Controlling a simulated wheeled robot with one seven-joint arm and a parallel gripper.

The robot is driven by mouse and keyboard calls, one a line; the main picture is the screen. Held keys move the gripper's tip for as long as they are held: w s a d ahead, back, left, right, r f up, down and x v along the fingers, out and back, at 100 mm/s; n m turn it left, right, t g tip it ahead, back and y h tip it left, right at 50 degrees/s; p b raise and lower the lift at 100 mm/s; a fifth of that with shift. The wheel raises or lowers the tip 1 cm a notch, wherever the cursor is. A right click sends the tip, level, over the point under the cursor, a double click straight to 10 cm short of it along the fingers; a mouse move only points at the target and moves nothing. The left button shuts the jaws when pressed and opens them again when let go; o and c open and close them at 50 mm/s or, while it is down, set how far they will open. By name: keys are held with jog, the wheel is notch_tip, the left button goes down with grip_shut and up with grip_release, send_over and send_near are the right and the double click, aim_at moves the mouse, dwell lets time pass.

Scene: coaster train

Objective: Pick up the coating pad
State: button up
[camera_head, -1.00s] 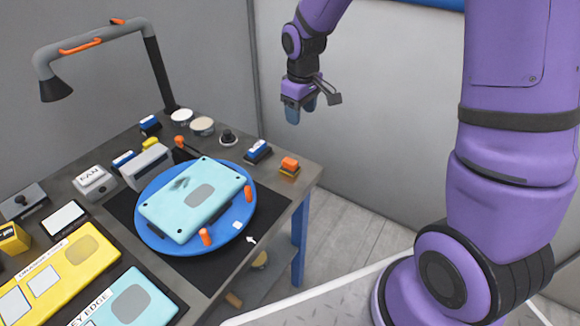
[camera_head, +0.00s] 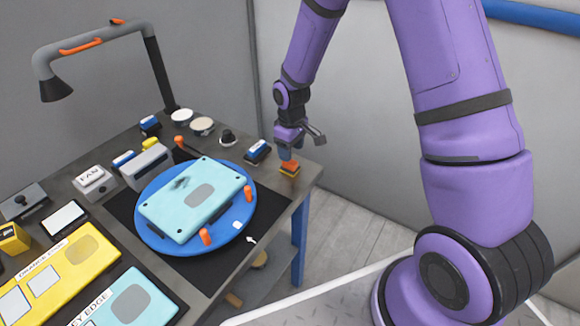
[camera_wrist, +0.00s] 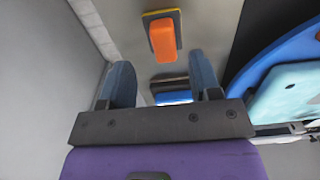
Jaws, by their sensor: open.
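A small pad with an orange grip on a dark and yellow base (camera_head: 289,168) sits at the table's right corner; it also shows in the wrist view (camera_wrist: 163,40). A blue-and-white pad (camera_head: 258,151) lies just left of it, partly visible between the fingers in the wrist view (camera_wrist: 174,97). No readable label tells which is the coating pad. My gripper (camera_head: 286,154) points down just above and behind the orange pad. In the wrist view its two blue fingers (camera_wrist: 163,80) are apart, with nothing held; the orange pad lies beyond their tips.
A blue turntable (camera_head: 150,236) holds a light-blue plate (camera_head: 196,198) between orange pegs. A black knob (camera_head: 227,137) and round tins (camera_head: 202,126) stand along the back edge. A lamp (camera_head: 92,45) arches over the left. Walls stand behind the table.

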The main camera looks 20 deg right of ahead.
aim_at(290, 166)
jog(key=f, duration=0.4)
jog(key=shift+s+a+f, duration=0.1)
jog(key=shift+a+f, duration=0.15)
jog(key=shift+f, duration=0.15)
jog(key=shift+c, duration=0.2)
grip_shut()
